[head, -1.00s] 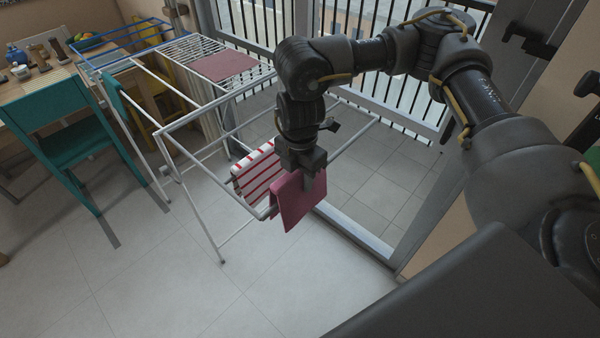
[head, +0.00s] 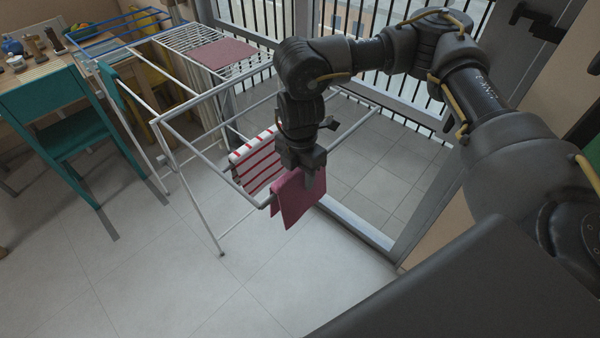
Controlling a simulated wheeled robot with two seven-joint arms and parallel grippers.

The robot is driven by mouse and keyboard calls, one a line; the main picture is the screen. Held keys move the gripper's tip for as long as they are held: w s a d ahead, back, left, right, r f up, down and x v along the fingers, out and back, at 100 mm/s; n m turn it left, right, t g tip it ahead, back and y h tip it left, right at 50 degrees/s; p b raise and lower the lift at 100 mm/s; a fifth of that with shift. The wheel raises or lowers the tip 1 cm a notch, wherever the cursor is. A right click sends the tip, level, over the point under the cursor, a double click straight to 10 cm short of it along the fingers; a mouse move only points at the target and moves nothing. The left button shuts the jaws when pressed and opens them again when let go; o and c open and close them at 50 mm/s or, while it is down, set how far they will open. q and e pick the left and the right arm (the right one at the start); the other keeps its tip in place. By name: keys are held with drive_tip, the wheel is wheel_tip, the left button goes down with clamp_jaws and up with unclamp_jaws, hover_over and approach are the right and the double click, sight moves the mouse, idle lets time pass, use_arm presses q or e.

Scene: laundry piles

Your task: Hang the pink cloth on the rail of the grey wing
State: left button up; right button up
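The pink cloth (head: 299,204) hangs folded at the near end of the grey wing (head: 236,186) of the drying rack, with a flap on each side of the near rail. My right gripper (head: 311,182) points down at the cloth's upper part, with a finger in front of the cloth. It appears shut on the cloth, though the far finger is hidden. The gripper and cloth hide the rail where they meet. My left gripper is not in view.
A red-and-white striped cloth (head: 257,163) hangs on the wing just behind the pink one. A flat mauve cloth (head: 223,53) lies on the rack's middle. A teal chair (head: 62,120) and a table stand left. Glass doors are behind; the front floor (head: 180,290) is clear.

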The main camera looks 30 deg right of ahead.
drive_tip(key=o, duration=0.3)
wheel_tip(320, 180, up, 11)
drive_tip(key=shift+f+b, duration=0.1)
drive_tip(key=shift+b, duration=0.2)
idle(0.4)
